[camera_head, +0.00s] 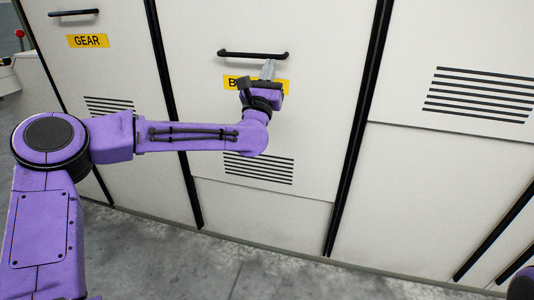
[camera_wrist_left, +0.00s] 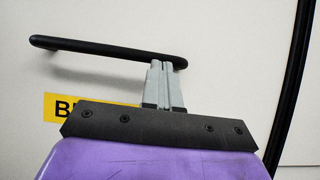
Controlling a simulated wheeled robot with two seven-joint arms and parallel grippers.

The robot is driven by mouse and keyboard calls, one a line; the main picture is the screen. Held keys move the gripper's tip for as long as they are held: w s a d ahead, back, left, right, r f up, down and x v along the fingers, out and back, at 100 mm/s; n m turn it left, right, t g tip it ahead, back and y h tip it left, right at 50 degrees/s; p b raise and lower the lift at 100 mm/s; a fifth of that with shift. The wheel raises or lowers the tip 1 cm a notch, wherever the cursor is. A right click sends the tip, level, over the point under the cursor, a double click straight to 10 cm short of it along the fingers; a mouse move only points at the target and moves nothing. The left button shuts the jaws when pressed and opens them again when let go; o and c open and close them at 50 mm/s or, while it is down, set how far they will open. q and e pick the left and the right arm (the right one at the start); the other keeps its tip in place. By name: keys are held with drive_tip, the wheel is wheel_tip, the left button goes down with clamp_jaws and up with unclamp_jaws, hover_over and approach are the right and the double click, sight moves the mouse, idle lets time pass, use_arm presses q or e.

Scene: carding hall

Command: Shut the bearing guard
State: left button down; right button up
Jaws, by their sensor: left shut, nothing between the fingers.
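The bearing guard (camera_head: 310,130) is a white panel in the middle of the head view. Its yellow label is partly hidden behind my left gripper, with only a first "B" readable. A black bar handle (camera_head: 253,55) runs across the panel above the label; it also shows in the left wrist view (camera_wrist_left: 100,50). My left gripper (camera_head: 268,66) is shut and empty, its grey fingertips just below the handle's right part. In the left wrist view the fingertips (camera_wrist_left: 160,66) overlap the handle's lower edge near its right end; I cannot tell whether they touch. The guard looks flush with its neighbours.
A panel labelled GEAR (camera_head: 88,41) with its own black handle is on the left. A vented panel (camera_head: 480,95) is on the right. Black vertical strips separate the panels. The grey concrete floor (camera_head: 190,255) in front is clear.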

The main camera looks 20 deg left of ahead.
use_arm(q)
wheel_tip(320, 180, up, 34)
drive_tip(key=p, duration=1.6)
drive_tip(key=shift+p, duration=0.3)
